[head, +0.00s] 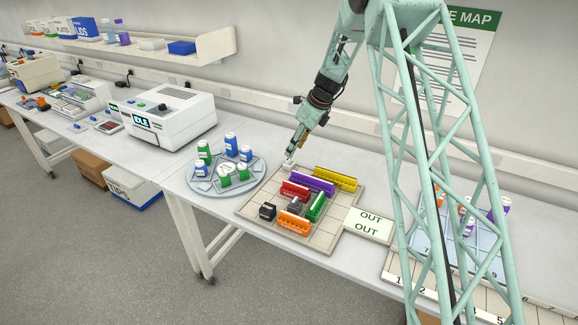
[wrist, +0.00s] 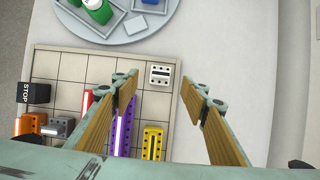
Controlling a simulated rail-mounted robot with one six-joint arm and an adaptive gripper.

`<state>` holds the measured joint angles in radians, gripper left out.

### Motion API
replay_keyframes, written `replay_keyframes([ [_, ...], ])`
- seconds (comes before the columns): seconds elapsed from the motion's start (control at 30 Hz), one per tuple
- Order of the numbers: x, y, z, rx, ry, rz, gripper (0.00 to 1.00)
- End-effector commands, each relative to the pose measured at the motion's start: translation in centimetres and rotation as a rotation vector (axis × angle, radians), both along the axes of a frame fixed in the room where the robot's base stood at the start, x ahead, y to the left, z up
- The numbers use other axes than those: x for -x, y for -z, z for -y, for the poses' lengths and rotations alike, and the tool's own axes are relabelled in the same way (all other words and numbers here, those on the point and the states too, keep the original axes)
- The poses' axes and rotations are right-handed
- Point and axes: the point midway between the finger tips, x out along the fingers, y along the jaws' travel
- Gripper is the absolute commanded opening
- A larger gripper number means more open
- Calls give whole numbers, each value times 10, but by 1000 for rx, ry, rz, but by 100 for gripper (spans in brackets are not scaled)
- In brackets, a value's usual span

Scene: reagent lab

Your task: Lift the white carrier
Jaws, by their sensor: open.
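The white carrier (wrist: 160,75) is a small block with dark holes on top. It sits at a corner of the gridded board (wrist: 95,68) in the wrist view. In the head view the white carrier (head: 289,162) is a small pale shape just below my gripper (head: 292,152). In the wrist view my gripper (wrist: 158,88) is open, with one finger left and one finger right of the carrier in the picture. Nothing is held. I cannot tell how much height is left between the fingertips and the carrier.
Purple (head: 311,181), yellow (head: 335,178), red (head: 295,190), green (head: 316,207) and orange (head: 295,222) carriers stand on the board, with a grey one and a black STOP block (head: 267,211). A round bottle turntable (head: 222,190) is close by on the left. An OUT plate (head: 368,225) adjoins the board.

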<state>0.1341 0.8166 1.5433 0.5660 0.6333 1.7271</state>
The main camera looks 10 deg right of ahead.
Motion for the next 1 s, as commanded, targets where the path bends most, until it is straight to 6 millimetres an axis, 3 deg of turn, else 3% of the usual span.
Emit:
replay_keyframes([
  [0.23, -6, 22, -7, -1, 0, -1, 41],
  [0.77, -7, 26, -8, 0, 0, 0, 41],
  [1.0, -11, 40, -12, 0, 0, 0, 41],
])
